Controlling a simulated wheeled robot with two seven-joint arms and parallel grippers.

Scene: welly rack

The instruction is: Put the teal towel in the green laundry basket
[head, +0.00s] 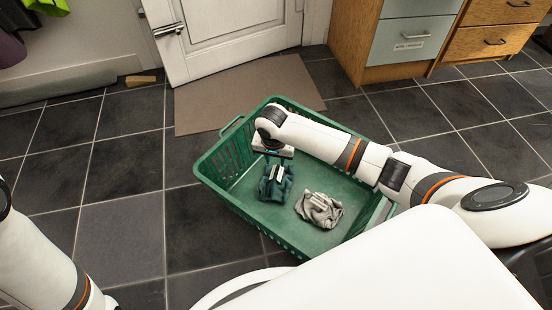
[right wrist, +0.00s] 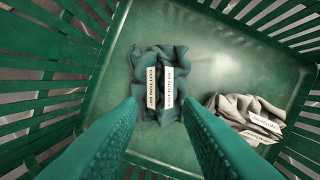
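The teal towel (head: 269,192) lies crumpled inside the green laundry basket (head: 222,196), left of its middle. It also shows in the right wrist view (right wrist: 145,65), with two white labels on top, and looks to rest on the basket floor. My right gripper (head: 274,164) points down into the basket just above the towel. In the right wrist view its two teal fingers (right wrist: 159,104) are wide apart, with the tips on either side of the towel's near end. Whether they touch it is not clear. My left gripper is out of view; only part of its arm shows.
A crumpled grey cloth (head: 319,210) with a label lies in the basket, right of the towel. Behind the basket are a brown mat (head: 235,92), a white door (head: 225,40) and wooden drawers (head: 495,40). The tiled floor at left (head: 120,200) is clear.

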